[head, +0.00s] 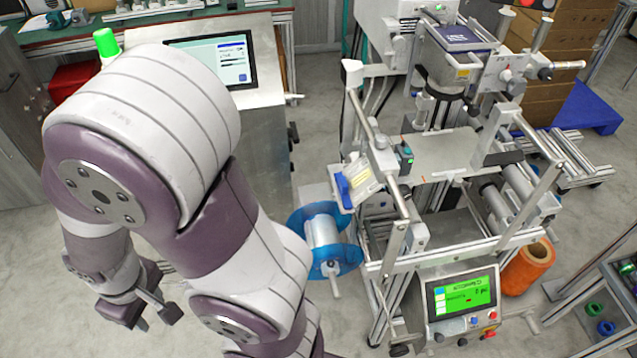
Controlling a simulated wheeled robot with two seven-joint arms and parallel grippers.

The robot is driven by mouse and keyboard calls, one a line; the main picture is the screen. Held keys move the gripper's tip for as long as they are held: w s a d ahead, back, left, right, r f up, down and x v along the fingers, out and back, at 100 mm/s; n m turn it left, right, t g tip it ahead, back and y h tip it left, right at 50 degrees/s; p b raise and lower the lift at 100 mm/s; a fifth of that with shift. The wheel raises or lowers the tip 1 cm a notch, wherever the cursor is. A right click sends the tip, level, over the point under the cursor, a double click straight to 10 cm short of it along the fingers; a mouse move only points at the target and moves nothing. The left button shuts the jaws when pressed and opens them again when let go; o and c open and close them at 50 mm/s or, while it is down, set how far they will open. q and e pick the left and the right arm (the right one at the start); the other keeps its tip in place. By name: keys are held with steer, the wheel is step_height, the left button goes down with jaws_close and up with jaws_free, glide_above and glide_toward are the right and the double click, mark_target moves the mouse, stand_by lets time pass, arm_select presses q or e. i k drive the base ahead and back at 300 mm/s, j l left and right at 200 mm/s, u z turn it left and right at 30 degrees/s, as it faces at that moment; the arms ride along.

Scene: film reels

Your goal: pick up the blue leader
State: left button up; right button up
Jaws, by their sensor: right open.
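A small blue tab (343,189), which looks like the blue leader, hangs at the left edge of a tilted plate with a pale yellowish strip (362,184) on the machine's left side. Just below it a blue-flanged reel (350,255) with a pale film roll sits on a shaft. My right gripper (150,308) is at the lower left, open, pointing down and right, with nothing seen between its fingers. It is well to the left of and apart from the blue tab and the reel. My left gripper is not in view.
The film machine (440,170) with metal rails fills the right half. Its green-screen panel (463,297) stands in front, with an orange roll (528,268) beside it. A steel console (262,130) with a screen stands behind my arm. Grey floor is open around the reel's left.

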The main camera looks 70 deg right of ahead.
mark_target(342, 186)
steer(key=i+z, duration=0.15)
steer(key=z, duration=0.3)
steer(key=i+z, duration=0.15)
steer(key=z, duration=0.3)
steer(key=i+z, duration=0.15)
steer(key=z, duration=0.3)
steer(key=i+j+z, duration=0.15)
steer(key=z, duration=0.35)
steer(key=i+l+z, duration=0.1)
steer(key=i+z, duration=0.45)
steer(key=z, duration=0.25)
steer(key=i+j+z, duration=0.1)
steer(key=i+z, duration=0.2)
steer(key=z, duration=0.15)
steer(key=i+j+z, duration=0.2)
steer(key=z, duration=0.2)
steer(key=i+j+z, duration=0.25)
steer(key=z, duration=0.15)
steer(key=i, duration=0.05)
